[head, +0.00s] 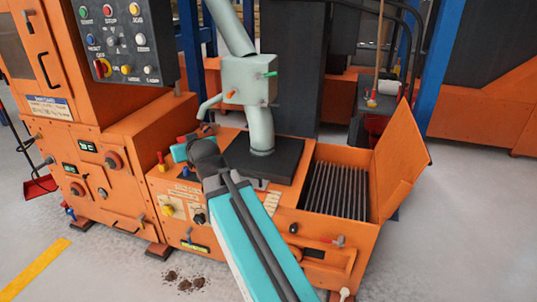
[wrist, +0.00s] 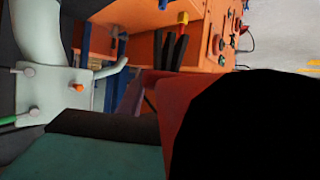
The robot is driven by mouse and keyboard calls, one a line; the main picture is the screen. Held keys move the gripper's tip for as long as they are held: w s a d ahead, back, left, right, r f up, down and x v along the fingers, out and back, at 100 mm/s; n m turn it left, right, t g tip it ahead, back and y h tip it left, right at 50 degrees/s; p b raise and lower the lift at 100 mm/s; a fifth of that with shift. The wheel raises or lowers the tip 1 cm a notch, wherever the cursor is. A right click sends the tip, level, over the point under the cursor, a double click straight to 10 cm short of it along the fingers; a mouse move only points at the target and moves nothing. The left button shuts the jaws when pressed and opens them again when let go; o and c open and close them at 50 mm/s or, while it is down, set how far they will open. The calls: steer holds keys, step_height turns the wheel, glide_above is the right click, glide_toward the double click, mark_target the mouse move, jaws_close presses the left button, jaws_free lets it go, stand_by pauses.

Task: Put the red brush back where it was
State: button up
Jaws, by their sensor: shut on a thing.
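My gripper (head: 190,146) is above the left part of the low orange machine's top, left of the pale green pipe. In the wrist view a red body (wrist: 186,96) with a large black part fills the lower right, close to the camera. I take it to be the red brush, held in my shut gripper. In the head view the brush is mostly hidden by my arm and wrist. Its exact grip cannot be made out.
The pale green pipe and valve box (head: 249,80) rise close right of my gripper. Tools with red and yellow ends (head: 162,161) stand at the machine's left edge. An orange lid (head: 400,155) stands open beside the grated bin (head: 337,187). A red dustpan (head: 40,187) is far left.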

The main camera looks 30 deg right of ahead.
step_height(320, 180, up, 18)
steer(key=p, duration=1.7)
steer(key=shift+p, duration=0.3)
steer(key=shift+a, duration=0.1)
